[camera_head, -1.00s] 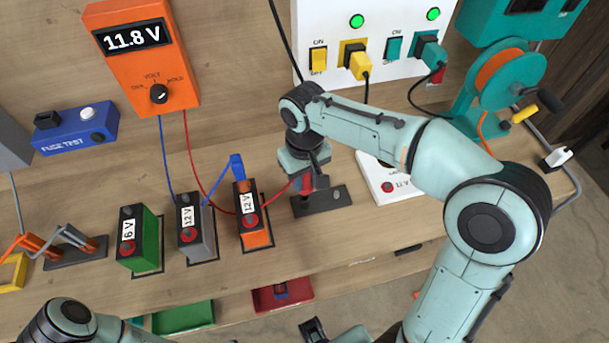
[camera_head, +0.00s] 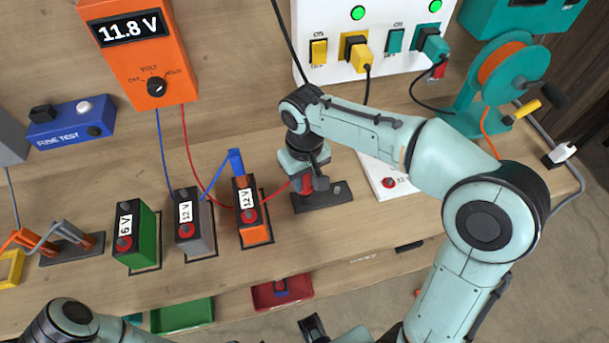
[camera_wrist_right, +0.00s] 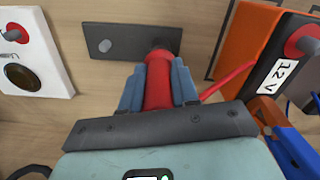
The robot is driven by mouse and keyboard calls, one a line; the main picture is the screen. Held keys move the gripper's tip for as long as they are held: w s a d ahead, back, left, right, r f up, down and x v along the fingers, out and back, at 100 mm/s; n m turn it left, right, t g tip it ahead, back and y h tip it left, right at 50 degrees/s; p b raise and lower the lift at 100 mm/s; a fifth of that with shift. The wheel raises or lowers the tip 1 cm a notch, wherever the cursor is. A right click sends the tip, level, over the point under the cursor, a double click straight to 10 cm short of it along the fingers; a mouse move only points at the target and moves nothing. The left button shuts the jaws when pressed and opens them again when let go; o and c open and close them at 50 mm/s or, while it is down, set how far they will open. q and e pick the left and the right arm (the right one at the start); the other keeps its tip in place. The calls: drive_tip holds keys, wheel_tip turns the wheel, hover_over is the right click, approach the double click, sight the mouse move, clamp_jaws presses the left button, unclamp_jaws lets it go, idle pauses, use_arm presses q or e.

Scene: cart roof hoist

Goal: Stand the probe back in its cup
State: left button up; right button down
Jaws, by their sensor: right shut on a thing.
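My right gripper (camera_head: 312,185) is shut on the red probe (camera_wrist_right: 157,82), with a finger on each side of it. A red lead runs from the probe toward the meter.
Grey (camera_head: 197,240) and green (camera_head: 143,255) batteries are further left. The orange meter (camera_head: 158,88) reads 11.8 V. A white box (camera_head: 372,172) is right of the stand.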

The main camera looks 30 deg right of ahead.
drive_tip(key=shift+f+b, duration=0.65)
drive_tip(key=shift+f, duration=0.45)
drive_tip(key=c, duration=0.8)
unclamp_jaws()
drive_tip(key=shift+r, duration=0.15)
wheel_tip(320, 180, up, 13)
drive_tip(key=p, duration=0.2)
drive_tip(key=shift+r+p, duration=0.15)
drive_tip(key=shift+p, duration=0.25)
